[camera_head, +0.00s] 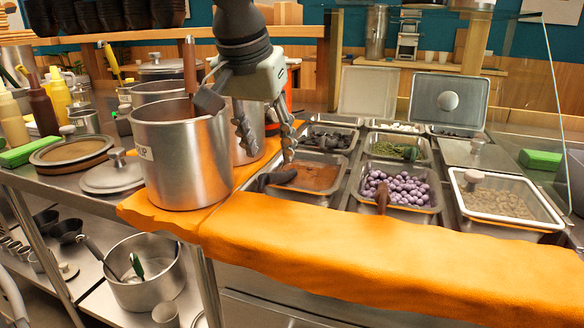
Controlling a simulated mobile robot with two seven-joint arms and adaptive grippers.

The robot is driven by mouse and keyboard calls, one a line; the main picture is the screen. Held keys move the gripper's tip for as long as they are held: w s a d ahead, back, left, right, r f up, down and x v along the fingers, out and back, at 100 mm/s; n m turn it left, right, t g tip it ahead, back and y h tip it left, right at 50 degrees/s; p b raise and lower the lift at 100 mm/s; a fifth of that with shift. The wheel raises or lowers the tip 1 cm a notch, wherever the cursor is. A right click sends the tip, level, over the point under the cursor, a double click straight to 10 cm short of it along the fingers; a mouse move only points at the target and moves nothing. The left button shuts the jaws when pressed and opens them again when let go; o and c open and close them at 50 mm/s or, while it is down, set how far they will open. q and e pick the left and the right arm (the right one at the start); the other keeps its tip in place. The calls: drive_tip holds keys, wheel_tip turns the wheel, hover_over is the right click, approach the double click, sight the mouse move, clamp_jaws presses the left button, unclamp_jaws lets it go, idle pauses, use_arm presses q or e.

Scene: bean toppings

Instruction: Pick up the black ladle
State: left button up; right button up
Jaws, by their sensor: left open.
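A black ladle handle (276,178) sticks out over the left edge of a metal tray of brown topping (313,176); I take it for the black ladle, and its bowl is not clearly visible. My left gripper (268,154) points down above and slightly left of this handle. Its two ridged fingers are apart with nothing between them, and it looks clear of the handle. My right gripper is not in view.
A tall steel pot (180,160) with a brown handle (189,65) in it stands left of my gripper. Trays of purple balls (397,188) and beans (498,197) lie to the right.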

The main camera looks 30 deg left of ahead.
sight(276, 173)
use_arm(q)
drive_tip(key=x, duration=0.7)
drive_tip(key=shift+d+f, duration=0.1)
drive_tip(key=shift+f, duration=0.1)
drive_tip(key=shift+w, duration=0.1)
clamp_jaws()
